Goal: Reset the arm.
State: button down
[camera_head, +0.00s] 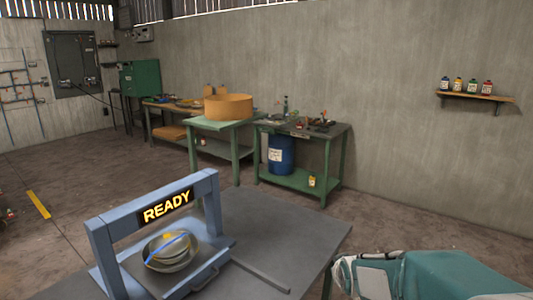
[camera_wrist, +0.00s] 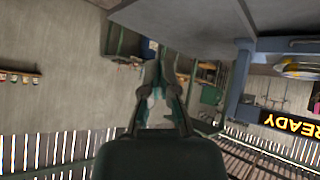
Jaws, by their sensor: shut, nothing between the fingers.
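My gripper (camera_wrist: 160,62) shows in the wrist view, its two dark fingers coming together at the tips with nothing between them. The wrist view is upside down. In the head view a teal and white part of my arm reaches in at the lower right, beside the near table; I cannot make out the fingers there. A blue frame (camera_head: 150,207) with a lit READY sign (camera_head: 166,205) stands on the grey table (camera_head: 285,225). A bowl (camera_head: 171,252) with yellow and blue colours sits inside it. My gripper is apart from both.
A green bench (camera_head: 221,125) carries a round orange tub (camera_head: 229,106). Another bench (camera_head: 300,182) holds tools, with a blue drum (camera_head: 281,154) below. A wall shelf (camera_head: 474,96) with several small bottles is at the right. The near table's right part is clear.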

jog(key=s+a+r+m+g, duration=0.1)
jog(key=s+r, duration=0.3)
jog(key=s, duration=0.9)
jog(key=s+a+r+m+g, duration=0.1)
jog(key=s+r, duration=0.3)
jog(key=s, duration=1)
jog(key=shift+a+r+m+g, duration=0.25)
jog(key=shift+m+g, duration=0.25)
jog(key=shift+g, duration=0.3)
dwell(1.5)
